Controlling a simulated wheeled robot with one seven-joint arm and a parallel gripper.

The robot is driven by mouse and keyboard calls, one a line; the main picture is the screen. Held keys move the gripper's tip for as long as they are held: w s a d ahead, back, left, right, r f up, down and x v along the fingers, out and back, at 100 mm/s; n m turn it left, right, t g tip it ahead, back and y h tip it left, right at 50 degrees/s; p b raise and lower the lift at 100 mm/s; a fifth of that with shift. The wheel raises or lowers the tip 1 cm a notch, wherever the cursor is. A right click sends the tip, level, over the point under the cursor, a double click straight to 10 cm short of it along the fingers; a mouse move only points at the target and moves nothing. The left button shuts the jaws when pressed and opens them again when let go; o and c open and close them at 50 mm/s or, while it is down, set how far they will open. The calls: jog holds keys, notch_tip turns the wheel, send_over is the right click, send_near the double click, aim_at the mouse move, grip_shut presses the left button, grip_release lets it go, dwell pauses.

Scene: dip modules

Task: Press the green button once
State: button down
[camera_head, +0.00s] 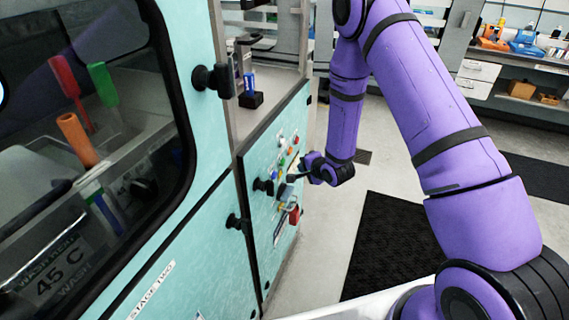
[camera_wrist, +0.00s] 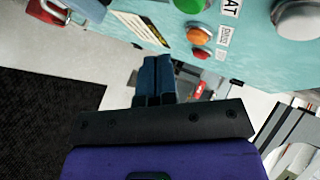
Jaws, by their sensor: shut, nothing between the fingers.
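The green button (camera_wrist: 190,5) is a round dome on the pale teal panel, cut off by the top edge of the wrist view. An orange button (camera_wrist: 198,36) and a small red one (camera_wrist: 200,54) line up below it. My gripper (camera_wrist: 152,62) is shut and empty, its dark blue fingertips pointing toward the panel, below and left of the green button in that view. In the head view my gripper (camera_head: 291,178) is close in front of the control panel (camera_head: 262,222). Contact with the panel cannot be told. The small buttons there are hard to tell apart.
A grey round knob (camera_wrist: 298,20) sits right of the green button. A red padlock (camera_head: 294,215) hangs low on the panel. Black handles (camera_head: 236,221) stick out from the cabinet front. The floor right of the panel is open, with a black mat (camera_head: 385,245).

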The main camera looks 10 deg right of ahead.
jog(key=shift+w+a, duration=0.85)
jog(key=shift+a, duration=0.25)
jog(key=shift+a, duration=0.1)
dwell(1.3)
jog(key=shift+w+a, duration=0.2)
jog(key=shift+a, duration=0.05)
jog(key=shift+w+a, duration=0.25)
jog(key=shift+a, duration=0.1)
dwell(0.8)
jog(key=shift+d, duration=0.15)
jog(key=shift+s+d, duration=0.5)
jog(key=shift+d, duration=0.05)
jog(key=shift+d, duration=0.1)
jog(key=shift+s+d, duration=0.75)
jog(key=shift+d, duration=0.2)
jog(key=shift+s+d, duration=0.7)
jog(key=shift+d, duration=0.25)
